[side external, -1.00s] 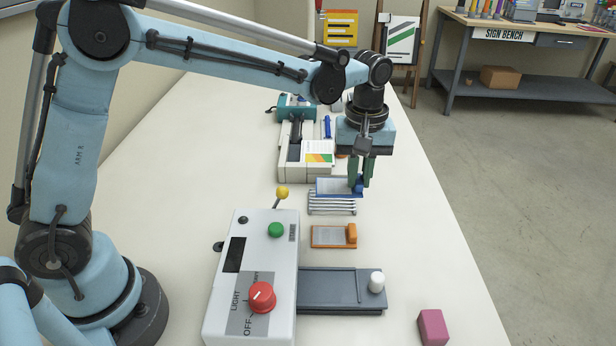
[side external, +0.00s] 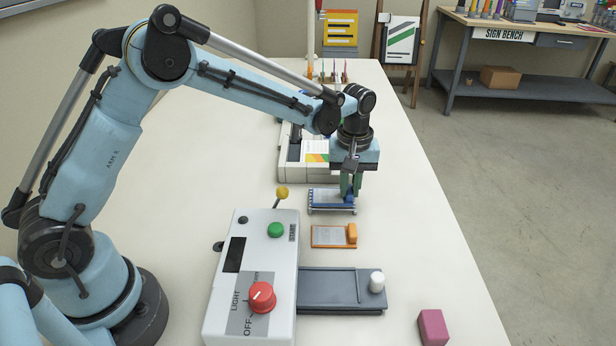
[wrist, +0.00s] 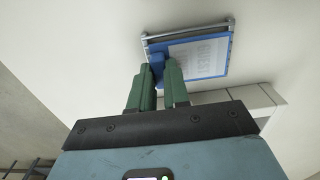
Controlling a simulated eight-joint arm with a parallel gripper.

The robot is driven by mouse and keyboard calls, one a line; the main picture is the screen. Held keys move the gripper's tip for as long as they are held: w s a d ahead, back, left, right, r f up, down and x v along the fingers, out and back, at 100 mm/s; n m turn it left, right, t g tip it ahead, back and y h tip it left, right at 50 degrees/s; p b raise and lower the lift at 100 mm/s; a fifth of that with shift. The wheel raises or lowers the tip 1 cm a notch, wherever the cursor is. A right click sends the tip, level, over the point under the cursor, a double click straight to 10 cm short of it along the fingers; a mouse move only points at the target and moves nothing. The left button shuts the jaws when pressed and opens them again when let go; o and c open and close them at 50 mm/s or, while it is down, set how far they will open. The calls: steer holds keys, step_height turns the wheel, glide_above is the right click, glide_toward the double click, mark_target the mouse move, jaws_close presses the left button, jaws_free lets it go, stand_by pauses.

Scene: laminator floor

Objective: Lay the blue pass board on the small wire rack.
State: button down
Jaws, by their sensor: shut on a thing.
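The blue pass board (side external: 326,196), with a pale sheet on its face, is at the small wire rack (side external: 331,210). It lies flat and low over the rack's bars; I cannot tell whether it rests fully on them. My gripper (side external: 350,193) is shut on the board's blue knob at its right end. In the wrist view, the green fingers of my gripper (wrist: 164,70) hold the blue knob, and the board (wrist: 200,58) extends to the right over the rack (wrist: 187,33). Part of the rack is hidden under the board.
An orange board (side external: 333,236) lies nearer on the table. A grey control box (side external: 250,270) with a red dial and a grey sliding tray (side external: 330,291) stand in front. A laminator (side external: 292,163) is behind the rack. A magenta block (side external: 433,327) sits near the right edge.

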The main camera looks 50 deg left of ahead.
mark_target(349, 190)
steer(key=shift+f, duration=0.15)
steer(key=c, duration=1.1)
jaws_free()
step_height(349, 190, up, 12)
steer(key=s+a+r+m+t, duration=0.3)
steer(key=s+a+r+m, duration=0.1)
steer(key=s, duration=0.6)
steer(key=s+a+f+m+t, duration=0.2)
steer(key=s+f+m+t, duration=0.2)
steer(key=s, duration=0.5)
steer(key=shift+s+a+m, duration=0.15)
steer(key=shift+a+m, duration=0.05)
steer(key=shift+m, duration=0.3)
